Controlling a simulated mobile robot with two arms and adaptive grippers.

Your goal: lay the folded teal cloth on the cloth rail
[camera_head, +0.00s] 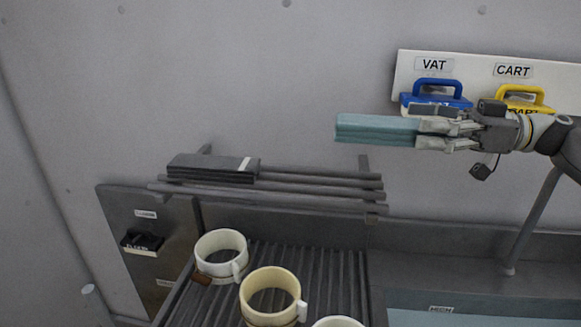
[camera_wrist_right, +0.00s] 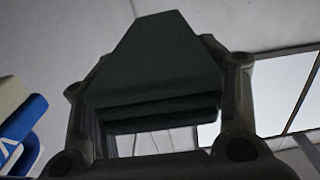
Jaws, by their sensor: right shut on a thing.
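The folded teal cloth (camera_head: 372,129) is held level in the air in the head view, with its free end pointing left. My right gripper (camera_head: 435,134) is shut on its right end. In the right wrist view the cloth (camera_wrist_right: 152,65) looks dark and layered between the fingers (camera_wrist_right: 160,105). The cloth rail (camera_head: 320,186) is a set of grey bars on the wall, lower and to the left of the cloth. A folded dark grey cloth (camera_head: 212,168) with a pale stripe lies on the rail's left part. The rail's right part is bare. My left gripper is not in view.
A white wall board labelled VAT and CART holds a blue-handled brush (camera_head: 436,95) and a yellow-handled one (camera_head: 524,97) behind my right gripper. Below the rail, mugs (camera_head: 222,256) stand on a ribbed rack (camera_head: 320,270).

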